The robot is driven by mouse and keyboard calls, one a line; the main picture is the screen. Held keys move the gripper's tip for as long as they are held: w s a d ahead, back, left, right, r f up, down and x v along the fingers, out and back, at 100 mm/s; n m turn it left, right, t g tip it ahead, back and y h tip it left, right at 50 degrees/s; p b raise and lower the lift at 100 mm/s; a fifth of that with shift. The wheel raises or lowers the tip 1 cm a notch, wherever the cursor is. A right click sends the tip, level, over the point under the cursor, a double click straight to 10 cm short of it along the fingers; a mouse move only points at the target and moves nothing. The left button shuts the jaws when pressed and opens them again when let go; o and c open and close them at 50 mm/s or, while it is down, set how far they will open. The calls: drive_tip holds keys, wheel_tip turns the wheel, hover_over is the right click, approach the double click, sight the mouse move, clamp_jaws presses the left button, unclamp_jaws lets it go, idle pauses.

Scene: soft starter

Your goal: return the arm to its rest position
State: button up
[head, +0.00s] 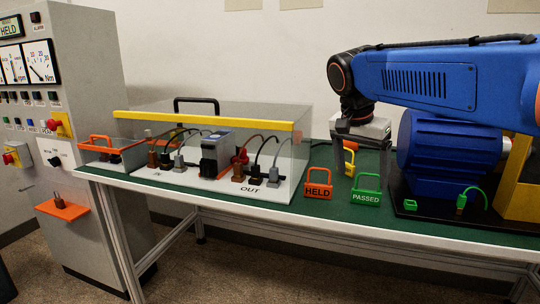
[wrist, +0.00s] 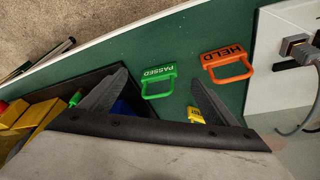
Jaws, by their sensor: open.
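My blue arm reaches in from the right in the head view. My gripper (head: 362,150) points down above the green bench top, behind the green PASSED tag (head: 366,197) and orange HELD tag (head: 318,191). In the wrist view my gripper (wrist: 152,88) has its two dark fingers spread apart with nothing held between them. The PASSED tag (wrist: 158,84) and the HELD tag (wrist: 229,64) lie beyond the fingertips.
A clear cover (head: 283,150) with a yellow edge stands over the soft starter (head: 216,152) and its plugs. A blue motor (head: 440,150) stands close right of my gripper, under my arm. A grey control cabinet (head: 90,110) is at left. Bare bench shows around the tags.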

drive_tip(key=s+d+f+n+t+y, duration=0.1)
drive_tip(key=s+d+f+n, duration=0.2)
drive_tip(key=s+f, duration=0.7)
drive_tip(key=s+d+f+n+t+y, duration=0.1)
drive_tip(key=s+d+f+n, duration=0.2)
drive_tip(key=s+f+n, duration=0.3)
drive_tip(key=s+f, duration=0.5)
drive_tip(key=s, duration=0.3)
drive_tip(key=shift+y, duration=0.4)
